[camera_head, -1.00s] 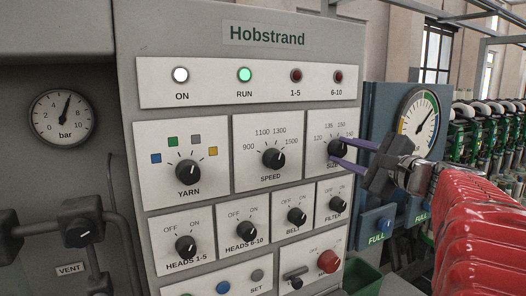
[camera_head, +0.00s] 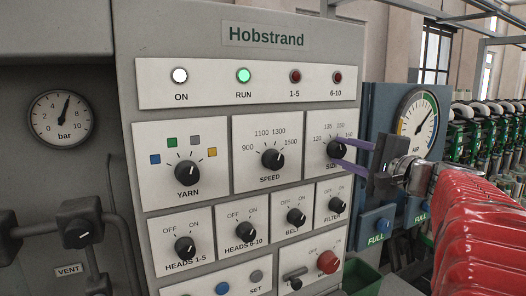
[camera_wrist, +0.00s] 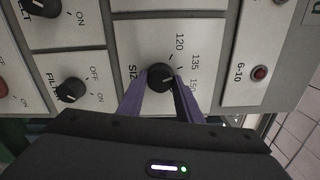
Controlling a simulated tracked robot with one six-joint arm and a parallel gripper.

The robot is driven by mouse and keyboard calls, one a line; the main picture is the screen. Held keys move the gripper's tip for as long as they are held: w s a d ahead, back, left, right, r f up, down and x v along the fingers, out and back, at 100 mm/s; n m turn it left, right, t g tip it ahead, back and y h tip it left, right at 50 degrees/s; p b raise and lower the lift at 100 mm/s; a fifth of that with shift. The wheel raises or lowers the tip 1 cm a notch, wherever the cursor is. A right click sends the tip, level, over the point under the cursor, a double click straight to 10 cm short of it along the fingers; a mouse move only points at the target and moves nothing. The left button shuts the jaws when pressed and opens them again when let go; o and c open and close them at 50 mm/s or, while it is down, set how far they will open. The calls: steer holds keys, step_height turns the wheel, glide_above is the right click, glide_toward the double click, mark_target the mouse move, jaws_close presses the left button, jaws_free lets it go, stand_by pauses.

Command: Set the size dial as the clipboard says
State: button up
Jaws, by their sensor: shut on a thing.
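The size dial (camera_head: 335,149) is a black round knob on a white plate at the upper right of the grey panel, below numbers starting at 120. My gripper (camera_head: 341,152) reaches it from the right, with its two purple fingers on the knob. In the wrist view the size dial (camera_wrist: 160,76) sits between the fingertips of my gripper (camera_wrist: 162,84), which are shut on it. The scale there reads 120, 135 and 150, partly covered by a finger. I cannot tell exactly where the pointer stands. No clipboard is in view.
The speed dial (camera_head: 272,159) is left of the size plate and the filter dial (camera_head: 336,204) just below it. The green RUN lamp (camera_head: 244,75) is lit.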

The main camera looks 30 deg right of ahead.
steer(key=shift+a+f, duration=0.1)
steer(key=shift+a, duration=0.05)
steer(key=o, duration=1)
steer(key=shift+s, duration=0.1)
steer(key=shift+s+d, duration=0.15)
steer(key=shift+s, duration=3.25)
steer(key=shift+s+d, duration=0.1)
steer(key=shift+s, duration=3.3)
